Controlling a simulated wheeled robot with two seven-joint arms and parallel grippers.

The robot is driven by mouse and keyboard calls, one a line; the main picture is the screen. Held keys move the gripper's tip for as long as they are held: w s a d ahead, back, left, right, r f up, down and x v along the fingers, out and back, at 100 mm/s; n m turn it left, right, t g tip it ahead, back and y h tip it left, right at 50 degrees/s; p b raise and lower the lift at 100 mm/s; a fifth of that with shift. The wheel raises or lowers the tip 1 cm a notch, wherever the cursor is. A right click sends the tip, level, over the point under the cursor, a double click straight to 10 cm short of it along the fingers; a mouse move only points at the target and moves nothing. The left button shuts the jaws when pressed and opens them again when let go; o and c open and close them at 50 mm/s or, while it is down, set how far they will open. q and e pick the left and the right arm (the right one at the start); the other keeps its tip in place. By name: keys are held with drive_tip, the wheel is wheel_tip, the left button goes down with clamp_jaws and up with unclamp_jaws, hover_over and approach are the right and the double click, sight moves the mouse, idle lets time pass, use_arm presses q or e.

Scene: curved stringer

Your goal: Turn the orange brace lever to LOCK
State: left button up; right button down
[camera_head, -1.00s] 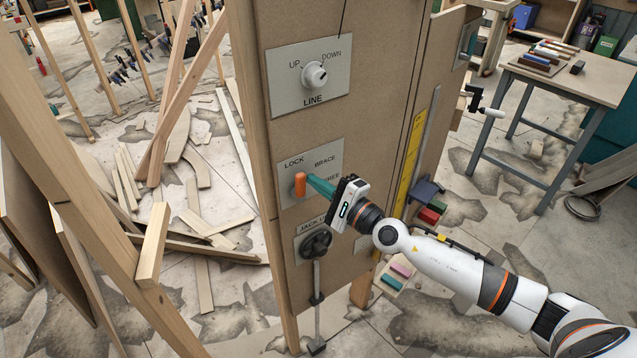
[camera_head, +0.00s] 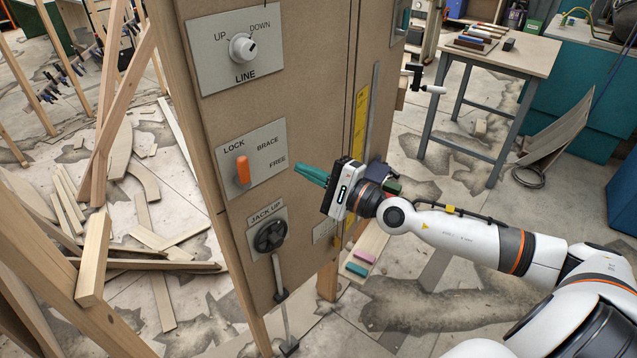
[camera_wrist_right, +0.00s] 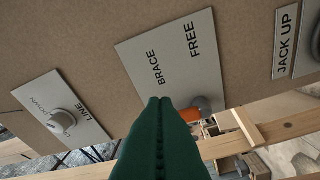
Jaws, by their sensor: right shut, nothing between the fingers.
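The orange brace lever (camera_head: 242,170) stands on a grey plate (camera_head: 260,185) marked LOCK, BRACE and FREE. In the head view it is near upright, its upper end just below the word LOCK. My right gripper (camera_head: 298,168) has green fingers, shut and empty. It is apart from the lever, to its right, near the plate's edge by FREE. In the right wrist view the fingers (camera_wrist_right: 160,102) cover the LOCK word and part of the plate. A bit of the orange lever (camera_wrist_right: 190,114) shows beside them. My left gripper is not in view.
The LINE knob (camera_head: 242,47) is above and the black JACK UP handwheel (camera_head: 270,236) below on the same brown panel. A yellow strip (camera_head: 360,125) is right of the plate. A table (camera_head: 500,55) stands behind right; loose planks (camera_head: 150,240) lie left.

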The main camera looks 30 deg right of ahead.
drive_tip(key=shift+b+v, duration=0.35)
drive_tip(key=shift+v, duration=0.8)
drive_tip(key=shift+d, duration=0.15)
